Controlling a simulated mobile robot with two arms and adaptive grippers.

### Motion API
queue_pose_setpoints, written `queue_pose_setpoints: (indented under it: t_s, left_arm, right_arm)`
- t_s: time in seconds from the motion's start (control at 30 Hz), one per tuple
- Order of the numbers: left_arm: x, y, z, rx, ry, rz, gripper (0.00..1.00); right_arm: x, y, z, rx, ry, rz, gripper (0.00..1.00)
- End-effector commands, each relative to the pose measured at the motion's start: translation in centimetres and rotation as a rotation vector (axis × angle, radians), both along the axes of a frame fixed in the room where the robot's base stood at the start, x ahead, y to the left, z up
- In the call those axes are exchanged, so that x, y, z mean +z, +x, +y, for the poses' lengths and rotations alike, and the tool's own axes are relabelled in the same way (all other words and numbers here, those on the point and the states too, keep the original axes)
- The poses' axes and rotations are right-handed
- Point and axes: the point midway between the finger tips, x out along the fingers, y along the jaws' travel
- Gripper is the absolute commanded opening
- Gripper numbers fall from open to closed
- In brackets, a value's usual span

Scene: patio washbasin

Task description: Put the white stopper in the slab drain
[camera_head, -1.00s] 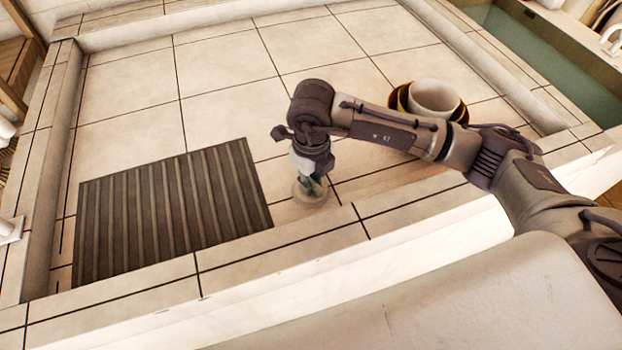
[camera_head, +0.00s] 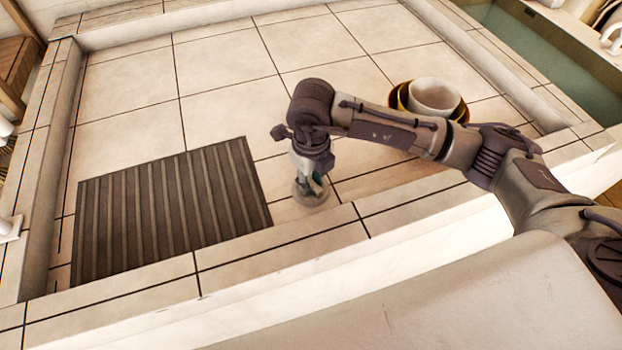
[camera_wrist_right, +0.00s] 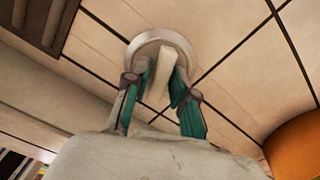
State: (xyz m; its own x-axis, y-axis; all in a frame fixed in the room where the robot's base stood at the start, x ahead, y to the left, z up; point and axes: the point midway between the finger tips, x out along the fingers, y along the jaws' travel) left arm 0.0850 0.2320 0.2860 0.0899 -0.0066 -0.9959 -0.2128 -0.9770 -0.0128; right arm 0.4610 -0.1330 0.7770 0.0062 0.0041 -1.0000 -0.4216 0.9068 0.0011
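The white stopper (camera_wrist_right: 184,48) is a round disc with an upright tab on top. In the right wrist view the two fingers of my right gripper (camera_wrist_right: 160,85) close in on either side of that tab and appear to grip it. In the head view my right gripper (camera_head: 311,181) points down, with the stopper (camera_head: 309,198) at its fingertips, low over the pale tiles near the front ledge. I cannot tell whether the disc touches the slab. No drain opening shows; any under the stopper is hidden. My left gripper is not in view.
A dark ribbed mat (camera_head: 170,210) lies left of the stopper. A white bowl in yellow-brown ones (camera_head: 435,97) stands at the right, behind my right arm. A raised tiled ledge (camera_head: 280,246) runs along the front. The tiles at the back are clear.

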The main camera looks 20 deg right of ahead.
Motion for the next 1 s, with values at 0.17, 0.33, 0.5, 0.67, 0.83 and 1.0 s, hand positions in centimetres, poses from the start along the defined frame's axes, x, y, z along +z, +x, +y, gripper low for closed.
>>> queue_pose_setpoints:
  t_s: [0.17, 0.33, 0.5, 0.67, 0.83, 1.0]
  left_arm:
    - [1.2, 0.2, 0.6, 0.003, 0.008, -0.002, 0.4]
    - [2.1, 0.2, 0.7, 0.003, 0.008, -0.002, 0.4]
    - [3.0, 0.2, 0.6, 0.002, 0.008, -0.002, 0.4]
    - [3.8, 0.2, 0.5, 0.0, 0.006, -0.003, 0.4]
    - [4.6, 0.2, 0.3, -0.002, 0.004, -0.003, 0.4]
    - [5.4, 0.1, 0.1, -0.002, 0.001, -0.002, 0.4]
  right_arm:
    - [1.9, 0.1, 0.0, 0.0, 0.0, -0.002, 0.25]
    - [3.2, 0.0, 0.0, 0.0, 0.0, -0.001, 0.25]
    - [4.6, 0.0, 0.0, 0.0, 0.0, -0.001, 0.25]
    - [5.9, 0.0, 0.0, -0.001, 0.001, -0.003, 0.25]
    - [7.2, 0.0, 0.0, -0.001, 0.0, -0.002, 0.25]
    - [8.6, 0.0, 0.0, 0.0, 0.0, -0.001, 0.25]
